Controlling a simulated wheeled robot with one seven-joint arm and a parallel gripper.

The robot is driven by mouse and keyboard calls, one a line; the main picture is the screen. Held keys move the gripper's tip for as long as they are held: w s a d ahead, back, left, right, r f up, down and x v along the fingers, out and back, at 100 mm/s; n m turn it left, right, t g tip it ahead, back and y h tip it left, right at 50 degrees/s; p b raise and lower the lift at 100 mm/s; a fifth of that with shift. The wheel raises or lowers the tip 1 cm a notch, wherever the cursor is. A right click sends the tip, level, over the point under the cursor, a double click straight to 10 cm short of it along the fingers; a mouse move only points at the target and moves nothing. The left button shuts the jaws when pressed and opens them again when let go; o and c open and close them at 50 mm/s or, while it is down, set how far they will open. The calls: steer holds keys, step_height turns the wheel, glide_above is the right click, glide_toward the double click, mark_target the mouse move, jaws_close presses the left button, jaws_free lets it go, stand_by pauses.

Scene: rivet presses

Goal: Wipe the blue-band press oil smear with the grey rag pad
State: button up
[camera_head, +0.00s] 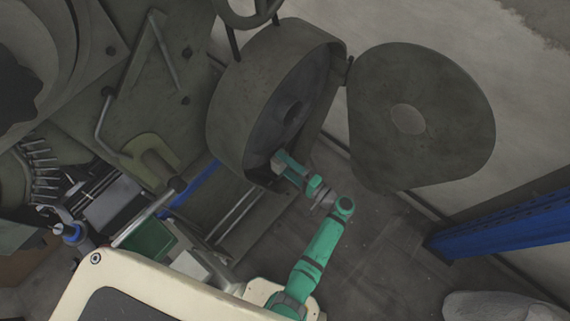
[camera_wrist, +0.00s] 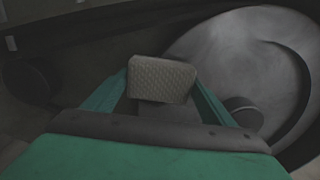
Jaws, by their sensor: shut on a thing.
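The grey rag pad (camera_wrist: 162,80), a small block with a textured face, is between the fingers of my gripper (camera_wrist: 155,97) in the wrist view. My gripper is shut on it. In the head view my green arm reaches into the open round housing of a press (camera_head: 232,108), and the gripper end is at the housing's lower rim. A pale grey wheel (camera_wrist: 235,60) inside the housing fills the right of the wrist view, beyond the pad. I cannot tell whether the pad touches anything. I cannot make out the oil smear.
The round cover (camera_head: 420,110) hangs open to the right of the housing. Several tools (camera_head: 40,170) lie at the left. Some floor (camera_head: 375,260) right of my arm is clear.

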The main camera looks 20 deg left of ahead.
mark_target(286, 141)
steer(key=shift+x, duration=0.85)
steer(key=shift+w, duration=0.15)
steer(key=shift+w+d, duration=0.35)
steer(key=shift+w, duration=0.45)
steer(key=shift+w+d, duration=0.4)
steer(key=shift+w, duration=0.4)
steer(key=shift+w+d, duration=0.25)
steer(key=shift+w, duration=0.7)
steer(key=shift+w+d, duration=0.3)
steer(key=shift+w, duration=0.65)
steer(key=shift+s, duration=0.15)
steer(key=shift+s+a, duration=0.45)
steer(key=shift+s, duration=0.75)
steer(key=shift+s+a, duration=0.5)
steer(key=shift+s, duration=0.7)
steer(key=shift+s+a, duration=0.45)
steer(key=shift+s, duration=0.75)
steer(key=shift+d, duration=0.1)
